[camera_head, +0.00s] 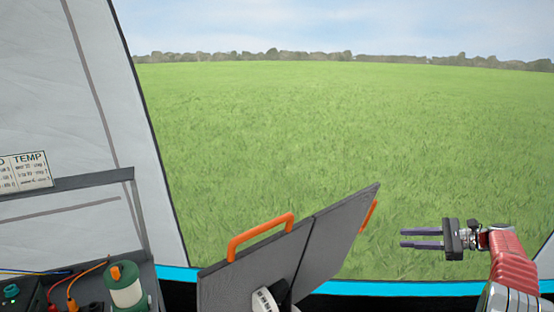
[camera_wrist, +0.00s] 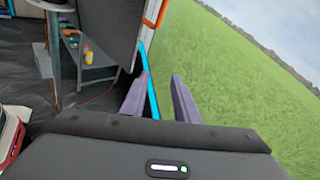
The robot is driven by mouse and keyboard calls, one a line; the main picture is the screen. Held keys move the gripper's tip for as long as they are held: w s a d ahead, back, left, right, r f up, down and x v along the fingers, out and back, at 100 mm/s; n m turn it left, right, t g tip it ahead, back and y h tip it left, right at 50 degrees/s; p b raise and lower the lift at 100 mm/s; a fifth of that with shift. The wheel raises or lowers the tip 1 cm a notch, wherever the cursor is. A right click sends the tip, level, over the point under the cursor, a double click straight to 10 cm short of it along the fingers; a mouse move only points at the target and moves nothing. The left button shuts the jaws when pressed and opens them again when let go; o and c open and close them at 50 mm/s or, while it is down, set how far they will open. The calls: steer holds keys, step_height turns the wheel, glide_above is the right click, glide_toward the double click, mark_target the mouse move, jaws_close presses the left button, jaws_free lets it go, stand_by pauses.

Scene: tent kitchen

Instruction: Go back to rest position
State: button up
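My gripper (camera_head: 421,238) is at the right of the head view, held out in front of the grass with its two fingers pointing left. The fingers are apart with nothing between them. In the wrist view the two purple-grey fingers (camera_wrist: 160,98) also stand apart, with grass and a strip of blue edging behind them. My red and silver arm reaches in from the lower right of the head view.
Dark grey panels (camera_head: 337,240) with an orange handle (camera_head: 260,235) stand tilted left of my gripper. A white-green canister (camera_head: 126,287) and cables are at lower left, below a grey shelf (camera_head: 70,187). Open grass surrounds my gripper.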

steer(key=s+a+f+n+g+h, duration=0.3)
steer(key=s+a+f+n+h, duration=0.15)
steer(key=s+a+h, duration=0.35)
steer(key=s+a+r+n+h, duration=0.1)
steer(key=s+a+r+n, duration=0.3)
steer(key=s, duration=0.7)
steer(key=s+a+r+n+t+h, duration=0.1)
steer(key=s+a+r+n+h, duration=0.1)
steer(key=s+a+n, duration=0.4)
steer(key=s+a+r+n+t+h, duration=0.1)
steer(key=s+a+r+n, duration=0.4)
steer(key=s, duration=1.3)
steer(key=a+h, duration=0.1)
steer(key=a, duration=0.3)
steer(key=shift+a+r, duration=0.15)
steer(key=shift+r, duration=0.2)
steer(key=shift+s, duration=0.15)
